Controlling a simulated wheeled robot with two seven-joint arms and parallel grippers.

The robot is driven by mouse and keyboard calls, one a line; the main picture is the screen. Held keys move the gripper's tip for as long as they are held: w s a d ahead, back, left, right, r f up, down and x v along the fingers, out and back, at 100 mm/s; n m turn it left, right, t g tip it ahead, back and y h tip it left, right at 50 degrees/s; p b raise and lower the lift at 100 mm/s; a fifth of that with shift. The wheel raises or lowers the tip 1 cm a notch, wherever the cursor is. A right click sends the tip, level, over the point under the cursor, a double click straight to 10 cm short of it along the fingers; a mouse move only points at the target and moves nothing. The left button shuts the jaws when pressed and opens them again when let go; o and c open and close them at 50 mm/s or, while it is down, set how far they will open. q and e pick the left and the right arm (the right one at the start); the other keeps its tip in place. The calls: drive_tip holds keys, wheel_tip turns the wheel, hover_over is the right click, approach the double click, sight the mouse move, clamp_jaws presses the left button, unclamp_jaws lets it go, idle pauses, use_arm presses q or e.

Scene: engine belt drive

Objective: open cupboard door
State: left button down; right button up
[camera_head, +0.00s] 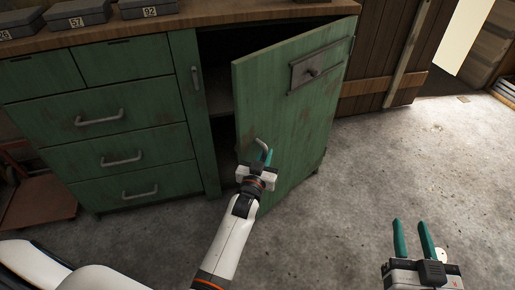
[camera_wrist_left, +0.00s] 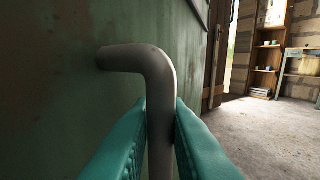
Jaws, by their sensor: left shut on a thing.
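The green cupboard door (camera_head: 292,125) stands partly open, swung outward on its right side, with a dark gap to the cupboard's inside on its left. Its bent grey handle (camera_head: 262,145) also shows large in the left wrist view (camera_wrist_left: 155,70). My left gripper (camera_head: 266,157) is at the door's lower left part, shut on the handle. In the left wrist view its teal fingers (camera_wrist_left: 161,130) stand on both sides of the handle's bar. My right gripper (camera_head: 413,240) is open and empty over the floor at the lower right, apart from the door.
Green drawers (camera_head: 122,160) with grey handles stand left of the opening. Numbered grey boxes (camera_head: 78,14) sit on the wooden top. A wooden door (camera_head: 380,50) is behind on the right. The concrete floor (camera_head: 410,160) right of the cupboard is clear.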

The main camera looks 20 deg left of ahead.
use_arm(q)
drive_tip(key=shift+s+d, duration=0.2)
drive_tip(key=shift+d, duration=0.5)
use_arm(e)
drive_tip(key=shift+d+f+g, duration=0.45)
drive_tip(key=shift+f+g, duration=0.15)
drive_tip(key=shift+f, duration=0.15)
use_arm(q)
drive_tip(key=c, duration=1.7)
unclamp_jaws()
drive_tip(key=shift+c, duration=0.2)
drive_tip(key=shift+r, duration=0.1)
